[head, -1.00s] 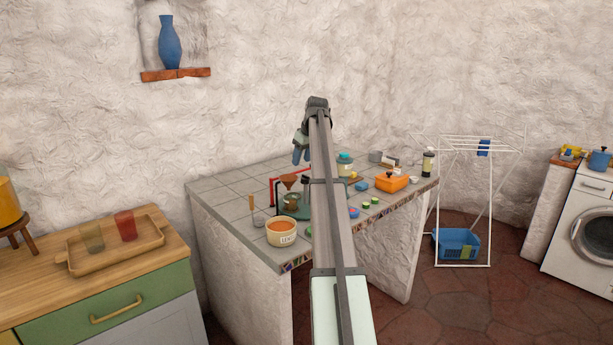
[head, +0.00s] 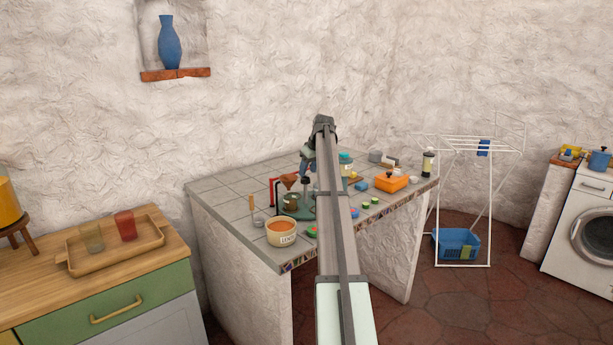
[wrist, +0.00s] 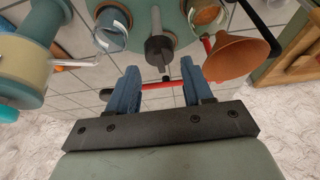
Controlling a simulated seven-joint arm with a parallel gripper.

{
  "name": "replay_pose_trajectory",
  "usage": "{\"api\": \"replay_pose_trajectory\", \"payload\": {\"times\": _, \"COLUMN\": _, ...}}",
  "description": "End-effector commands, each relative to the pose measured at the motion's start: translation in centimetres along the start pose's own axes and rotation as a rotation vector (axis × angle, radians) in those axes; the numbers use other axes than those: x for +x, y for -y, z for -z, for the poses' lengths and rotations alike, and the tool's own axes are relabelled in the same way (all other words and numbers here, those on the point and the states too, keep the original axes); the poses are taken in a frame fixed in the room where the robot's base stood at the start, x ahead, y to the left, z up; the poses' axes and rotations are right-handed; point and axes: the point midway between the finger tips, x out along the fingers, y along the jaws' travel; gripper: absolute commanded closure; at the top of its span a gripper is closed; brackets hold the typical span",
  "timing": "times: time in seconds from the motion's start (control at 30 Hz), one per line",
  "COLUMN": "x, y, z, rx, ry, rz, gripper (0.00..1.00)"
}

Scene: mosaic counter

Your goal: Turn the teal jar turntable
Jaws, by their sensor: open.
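The teal turntable (head: 300,213) lies on the tiled counter, partly hidden by my arm in the head view. In the wrist view its teal disc (wrist: 172,14) fills the top middle, with a jar (wrist: 112,28) and another jar (wrist: 207,14) on it. A grey post (wrist: 159,50) stands between those jars. My gripper (wrist: 160,70) is open, its two blue fingers apart and nothing between them. The fingertips point toward the post; contact cannot be told. In the head view my gripper (head: 306,170) is above the turntable.
An orange funnel (wrist: 238,52) on a red stand (head: 272,190) is close beside the turntable. A labelled orange-filled pot (head: 281,238) stands in front. A teal-and-cream jar (wrist: 38,58) is at the wrist view's left. An orange box (head: 391,182) stands to the right.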

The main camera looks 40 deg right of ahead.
Motion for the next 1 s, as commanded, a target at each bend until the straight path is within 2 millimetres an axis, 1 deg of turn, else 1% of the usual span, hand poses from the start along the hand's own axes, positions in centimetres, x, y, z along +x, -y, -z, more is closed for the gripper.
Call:
{"api": "replay_pose_trajectory", "payload": {"times": 0.03, "x": 0.8, "y": 0.0, "z": 0.0, "rx": 0.0, "ry": 0.001, "rz": 0.001, "gripper": 0.5}}
{"api": "replay_pose_trajectory", "payload": {"times": 0.1, "x": 1.6, "y": 0.0, "z": 0.0, "rx": 0.0, "ry": 0.0, "rz": 0.0, "gripper": 0.5}}
{"api": "replay_pose_trajectory", "payload": {"times": 0.3, "x": 3.1, "y": 0.0, "z": 0.0, "rx": 0.0, "ry": 0.0, "rz": 0.0, "gripper": 0.5}}
{"api": "replay_pose_trajectory", "payload": {"times": 0.43, "x": 3.4, "y": 0.0, "z": 0.0, "rx": 0.0, "ry": 0.0, "rz": 0.0, "gripper": 0.5}}
{"api": "replay_pose_trajectory", "payload": {"times": 0.67, "x": 3.4, "y": 0.0, "z": 0.0, "rx": 0.0, "ry": 0.0, "rz": 0.0, "gripper": 0.5}}
{"api": "replay_pose_trajectory", "payload": {"times": 1.0, "x": 3.4, "y": 0.0, "z": 0.0, "rx": 0.0, "ry": 0.0, "rz": 0.0, "gripper": 0.81}}
